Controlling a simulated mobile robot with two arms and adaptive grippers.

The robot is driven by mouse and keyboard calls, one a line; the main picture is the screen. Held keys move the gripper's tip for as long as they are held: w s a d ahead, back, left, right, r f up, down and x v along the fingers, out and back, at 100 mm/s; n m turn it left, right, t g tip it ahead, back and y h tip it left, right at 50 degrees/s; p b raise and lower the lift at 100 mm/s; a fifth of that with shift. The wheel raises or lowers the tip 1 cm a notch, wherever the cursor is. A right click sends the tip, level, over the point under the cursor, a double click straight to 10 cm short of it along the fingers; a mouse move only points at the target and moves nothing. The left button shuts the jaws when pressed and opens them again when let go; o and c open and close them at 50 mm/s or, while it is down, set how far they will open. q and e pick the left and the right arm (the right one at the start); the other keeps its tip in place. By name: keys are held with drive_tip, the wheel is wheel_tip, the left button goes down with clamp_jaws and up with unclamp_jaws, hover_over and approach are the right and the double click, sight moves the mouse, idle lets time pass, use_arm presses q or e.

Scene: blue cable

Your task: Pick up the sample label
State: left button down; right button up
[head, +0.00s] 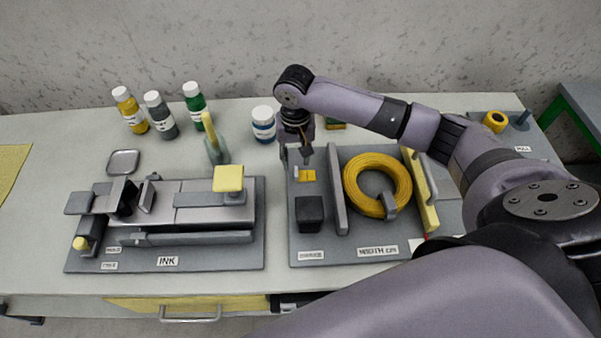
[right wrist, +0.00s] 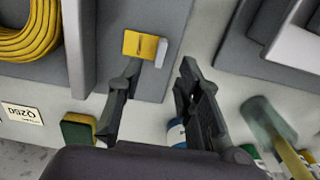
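The sample label appears to be the small yellow piece (head: 307,175) near the back of the right-hand grey board (head: 310,238). In the right wrist view the yellow piece (right wrist: 140,45) lies flat with a light grey tab at one side. My right gripper (head: 297,157) hangs from above close to the yellow piece in the head view. In the right wrist view this gripper (right wrist: 160,75) is open with nothing between its fingers. The yellow piece is just beyond the fingertips, apart from them. My left gripper is not in view.
A yellow cable coil (head: 377,184) lies right of a grey upright bar (head: 337,190) on the board. A black block (head: 309,213) stands in front of the yellow piece. A white bottle with a blue label (head: 263,124) stands behind left. The ink device (head: 185,205) is at left.

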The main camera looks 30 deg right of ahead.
sight(296, 169)
drive_tip(key=f, duration=0.5)
drive_tip(key=shift+w+d+f+p, duration=0.1)
drive_tip(key=shift+w+p, duration=0.2)
drive_tip(key=shift+p, duration=0.05)
clamp_jaws()
